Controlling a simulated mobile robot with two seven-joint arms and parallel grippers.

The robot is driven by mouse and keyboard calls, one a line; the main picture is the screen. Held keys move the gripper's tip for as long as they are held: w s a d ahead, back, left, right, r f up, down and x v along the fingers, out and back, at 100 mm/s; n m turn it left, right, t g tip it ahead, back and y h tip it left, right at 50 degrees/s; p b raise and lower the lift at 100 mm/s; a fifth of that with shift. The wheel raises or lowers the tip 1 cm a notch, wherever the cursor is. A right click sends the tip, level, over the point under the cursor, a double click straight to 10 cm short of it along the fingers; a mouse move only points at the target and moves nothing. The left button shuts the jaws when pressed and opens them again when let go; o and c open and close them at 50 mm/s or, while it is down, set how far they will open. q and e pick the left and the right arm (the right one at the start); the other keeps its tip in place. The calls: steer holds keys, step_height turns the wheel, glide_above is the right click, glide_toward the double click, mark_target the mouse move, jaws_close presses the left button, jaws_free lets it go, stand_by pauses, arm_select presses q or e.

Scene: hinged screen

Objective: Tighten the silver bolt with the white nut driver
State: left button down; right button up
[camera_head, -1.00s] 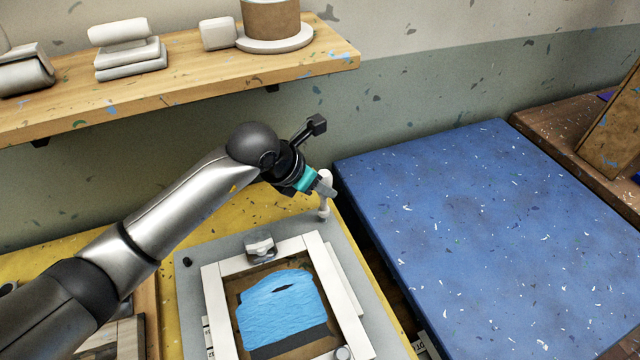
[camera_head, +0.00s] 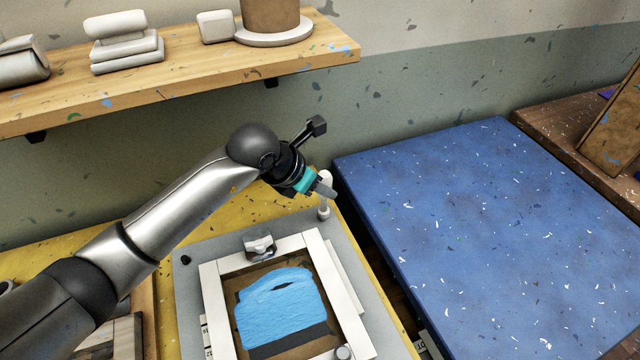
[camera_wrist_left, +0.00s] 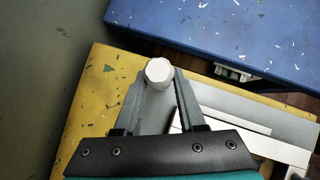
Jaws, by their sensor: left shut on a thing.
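The white nut driver (camera_head: 325,178) stands roughly upright at the far right corner of the grey base plate (camera_head: 203,246). My left gripper (camera_head: 326,189) is shut on the driver from the left. In the left wrist view the driver's white round top (camera_wrist_left: 159,72) shows between the fingertips (camera_wrist_left: 157,86). The driver's lower end comes down to the plate corner. I cannot make out the silver bolt there; the driver and gripper seem to cover that spot. My right gripper is not in view.
A white hinged frame (camera_head: 209,300) with a blue print inside lies on the plate, a clamp (camera_head: 259,246) at its back edge. The blue table (camera_head: 480,230) on the right is clear, across a gap. A wooden shelf (camera_head: 200,82) with several objects hangs behind.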

arm_select(q)
steer(key=shift+f+b, duration=0.4)
steer(key=shift+f, duration=0.1)
steer(key=shift+r, duration=0.2)
steer(key=shift+r+p, duration=0.65)
steer(key=shift+r, duration=0.05)
